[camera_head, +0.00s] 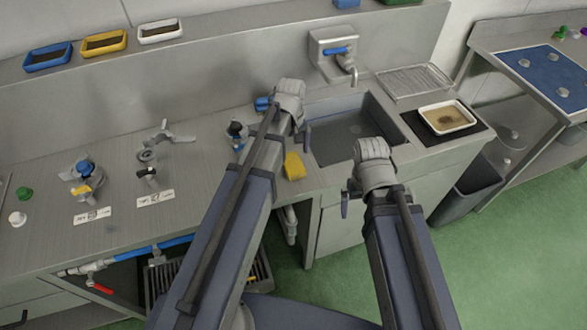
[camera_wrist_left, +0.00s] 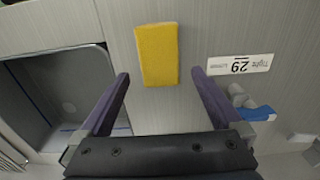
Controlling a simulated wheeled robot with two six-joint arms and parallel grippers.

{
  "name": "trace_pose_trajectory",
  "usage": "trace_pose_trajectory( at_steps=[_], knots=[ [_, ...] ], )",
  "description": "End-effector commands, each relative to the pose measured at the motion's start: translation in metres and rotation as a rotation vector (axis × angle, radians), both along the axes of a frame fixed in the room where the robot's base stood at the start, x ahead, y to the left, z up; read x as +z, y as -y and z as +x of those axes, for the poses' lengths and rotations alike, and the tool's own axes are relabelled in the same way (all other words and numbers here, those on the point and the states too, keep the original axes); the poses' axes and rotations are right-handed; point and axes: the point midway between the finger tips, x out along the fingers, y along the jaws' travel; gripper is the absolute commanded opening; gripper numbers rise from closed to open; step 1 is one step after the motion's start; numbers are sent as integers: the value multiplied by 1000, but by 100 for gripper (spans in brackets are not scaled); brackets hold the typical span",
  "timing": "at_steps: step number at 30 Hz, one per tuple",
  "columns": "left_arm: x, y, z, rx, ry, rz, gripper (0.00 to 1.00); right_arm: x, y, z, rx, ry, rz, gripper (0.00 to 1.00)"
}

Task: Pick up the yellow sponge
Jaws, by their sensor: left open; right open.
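The yellow sponge (camera_head: 293,166) lies on the steel counter just left of the sink in the head view. It also shows in the left wrist view (camera_wrist_left: 157,54), ahead of and between the fingers, apart from them. My left gripper (camera_head: 284,120) is above the counter near the sponge, open and empty; its two dark fingers show in the left wrist view (camera_wrist_left: 160,97). My right gripper (camera_head: 352,180) is in front of the sink cabinet, right of the sponge; it is open, and only part of its fingers shows.
The sink basin (camera_head: 350,130) lies right of the sponge, with a tap (camera_head: 343,62) behind it. Valve fittings (camera_head: 158,140) stand on the counter to the left. A white tray (camera_head: 470,127) sits right of the sink. A label (camera_wrist_left: 240,65) lies beside the sponge.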

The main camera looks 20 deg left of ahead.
Motion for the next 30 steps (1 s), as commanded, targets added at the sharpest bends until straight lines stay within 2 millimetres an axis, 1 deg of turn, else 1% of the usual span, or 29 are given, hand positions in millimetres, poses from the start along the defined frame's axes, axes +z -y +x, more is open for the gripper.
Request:
trace_pose_trajectory(
  at_steps=[5,8,11,16,20,23,29,30],
  knots=[
    [-2,0,0,-1,0,0,100,-2,0,0,0,0,0,100],
    [-8,1,-2,-1,0,0,100,-8,0,0,0,0,0,100],
    [-17,3,-4,-1,0,0,100,-17,0,0,0,0,0,100],
    [-39,7,-10,-1,0,0,100,-39,0,0,0,0,0,100],
    [-52,7,-8,-1,0,0,100,-52,0,0,0,0,0,100],
    [-54,7,-8,-1,0,0,100,-54,0,0,0,0,0,100],
    [-52,6,-8,-1,0,0,100,-52,0,0,0,0,0,100],
    [-52,6,-8,-1,0,0,97,-52,0,0,0,0,0,100]
  ],
)
